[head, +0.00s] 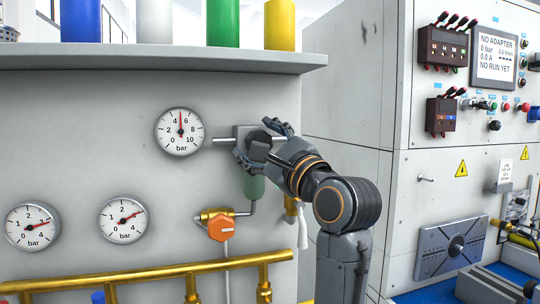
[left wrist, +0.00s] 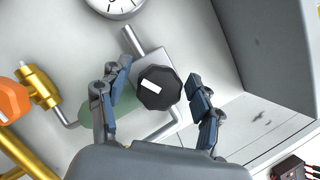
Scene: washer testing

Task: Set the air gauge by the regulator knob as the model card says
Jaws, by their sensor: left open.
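The air gauge (head: 180,132) is a round white dial marked 0 to 10 bar on the grey wall panel; its needle points straight up, at about 5. The regulator knob (head: 259,142) is dark, just right of the gauge. In the left wrist view the knob (left wrist: 158,88) is black and many-sided with a white mark. My left gripper (head: 254,139) is open, with its fingers on either side of the knob; contact is unclear. In the left wrist view, the left gripper (left wrist: 158,72) shows both fingers spread. I cannot make out a readable model card. My right gripper is not in view.
Two smaller gauges (head: 123,219) (head: 32,226) sit lower left. An orange valve handle (head: 222,227) and brass pipe (head: 150,276) lie below the knob. A shelf (head: 150,58) with coloured cylinders is above. The test cabinet's screen (head: 495,57) reads NO ADAPTER.

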